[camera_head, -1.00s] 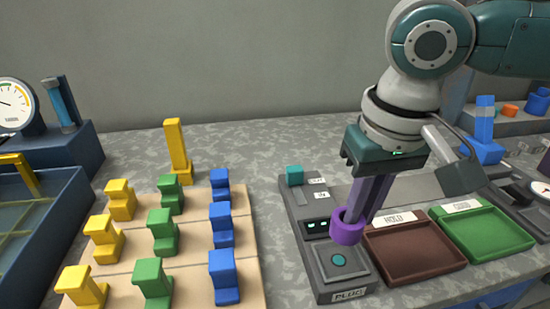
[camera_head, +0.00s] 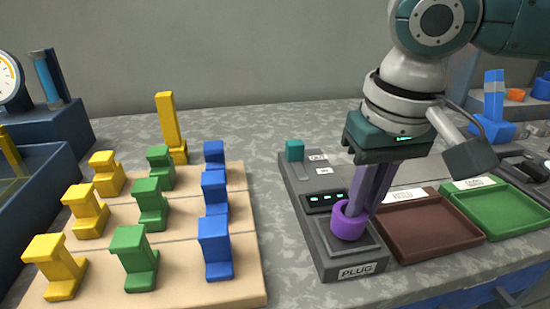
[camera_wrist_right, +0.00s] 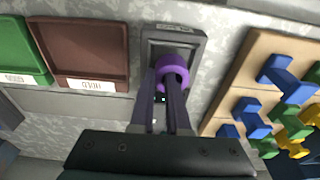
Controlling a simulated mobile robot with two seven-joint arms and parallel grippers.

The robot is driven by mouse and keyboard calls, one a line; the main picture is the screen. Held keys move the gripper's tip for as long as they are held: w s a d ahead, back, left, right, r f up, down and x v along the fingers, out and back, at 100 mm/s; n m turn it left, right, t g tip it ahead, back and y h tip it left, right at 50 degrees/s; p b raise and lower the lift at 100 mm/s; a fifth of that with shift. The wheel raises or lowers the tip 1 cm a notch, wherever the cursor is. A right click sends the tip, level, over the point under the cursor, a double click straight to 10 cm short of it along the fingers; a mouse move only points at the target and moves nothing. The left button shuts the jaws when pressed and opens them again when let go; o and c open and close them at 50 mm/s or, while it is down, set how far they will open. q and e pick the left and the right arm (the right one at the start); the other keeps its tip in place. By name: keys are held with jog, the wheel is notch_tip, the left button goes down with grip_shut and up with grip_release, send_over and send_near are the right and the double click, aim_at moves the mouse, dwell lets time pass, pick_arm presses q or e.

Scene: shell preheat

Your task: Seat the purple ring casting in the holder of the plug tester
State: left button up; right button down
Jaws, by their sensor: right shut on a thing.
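The purple ring casting (camera_head: 348,222) is between the fingertips of my right gripper (camera_head: 362,207), which is shut on it. The ring is over the square holder at the front of the grey plug tester (camera_head: 307,228) and hides its teal centre. I cannot tell whether the ring touches the holder. In the right wrist view the ring (camera_wrist_right: 173,68) is at the tips of the right gripper's fingers (camera_wrist_right: 170,88), over the holder plate (camera_wrist_right: 191,43). My left gripper is not in view.
A brown tray (camera_head: 462,250) marked HOLD and a green tray (camera_head: 543,212) stand right of the tester. A wooden board (camera_head: 190,287) with several yellow, green and blue blocks lies to the left. Bare speckled table (camera_head: 285,270) separates board and tester.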

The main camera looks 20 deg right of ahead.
aim_at(361, 242)
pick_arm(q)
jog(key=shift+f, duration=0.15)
pick_arm(e)
jog(key=shift+f, duration=0.55)
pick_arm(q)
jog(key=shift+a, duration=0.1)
pick_arm(e)
jog(key=c, duration=0.8)
grip_release()
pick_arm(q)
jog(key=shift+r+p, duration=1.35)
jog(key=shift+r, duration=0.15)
pick_arm(e)
jog(key=shift+s+a+r, duration=0.1)
jog(key=shift+s+r, duration=0.1)
jog(key=shift+r, duration=1.45)
jog(key=shift+s+r, duration=0.25)
jog(key=shift+r, duration=1.35)
jog(key=shift+s+a+r, duration=0.1)
jog(key=shift+s+r, duration=0.1)
jog(key=shift+r, duration=1.45)
